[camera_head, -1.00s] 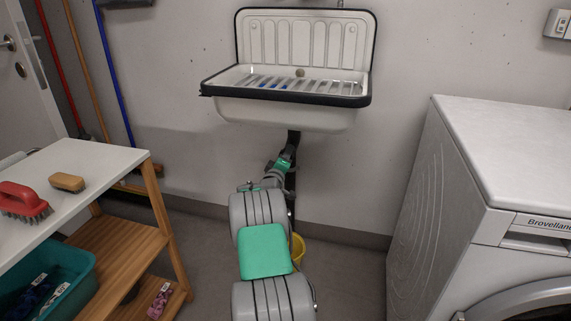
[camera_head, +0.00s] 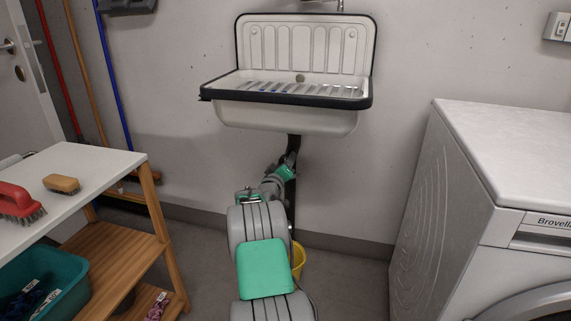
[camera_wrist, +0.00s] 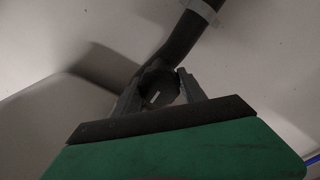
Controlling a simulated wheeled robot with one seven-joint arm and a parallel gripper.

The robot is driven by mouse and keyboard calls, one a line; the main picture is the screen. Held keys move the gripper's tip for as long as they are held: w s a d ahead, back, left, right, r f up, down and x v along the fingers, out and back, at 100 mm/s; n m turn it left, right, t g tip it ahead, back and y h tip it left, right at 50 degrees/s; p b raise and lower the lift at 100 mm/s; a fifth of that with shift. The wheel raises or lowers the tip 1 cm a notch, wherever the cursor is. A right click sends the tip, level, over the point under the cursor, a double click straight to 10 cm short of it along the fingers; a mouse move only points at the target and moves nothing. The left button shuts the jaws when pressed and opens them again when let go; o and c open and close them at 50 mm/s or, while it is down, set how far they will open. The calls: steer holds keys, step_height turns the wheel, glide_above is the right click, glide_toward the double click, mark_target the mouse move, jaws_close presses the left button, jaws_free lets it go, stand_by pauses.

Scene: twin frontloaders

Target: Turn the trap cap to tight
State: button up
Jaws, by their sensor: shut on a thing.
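The trap cap (camera_wrist: 158,88) is a dark round knob with a short white mark on its face, in the middle of the wrist view. My gripper (camera_wrist: 157,92) has one finger on each side of the cap and is shut on it. A dark drain pipe (camera_wrist: 188,32) rises behind the cap towards a pale collar. In the head view my arm reaches to the pipe (camera_head: 294,146) under the sink (camera_head: 285,117). The cap and my fingertips are hidden there behind my own arm.
A yellow bucket (camera_head: 299,258) stands on the floor below the sink, partly behind my arm. A washing machine (camera_head: 430,190) stands at the right. A wooden shelf trolley (camera_head: 160,215) with brushes on top and a teal bin (camera_head: 75,285) is at the left.

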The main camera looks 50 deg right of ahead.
steer(key=shift+s+d, duration=0.1)
steer(key=o, duration=1.3)
steer(key=shift+o, duration=0.2)
steer(key=shift+a+r, duration=0.1)
steer(key=shift+a, duration=0.2)
steer(key=p+v, duration=0.2)
steer(key=v, duration=0.5)
steer(key=shift+s+a+p, duration=0.15)
steer(key=shift+p, duration=0.15)
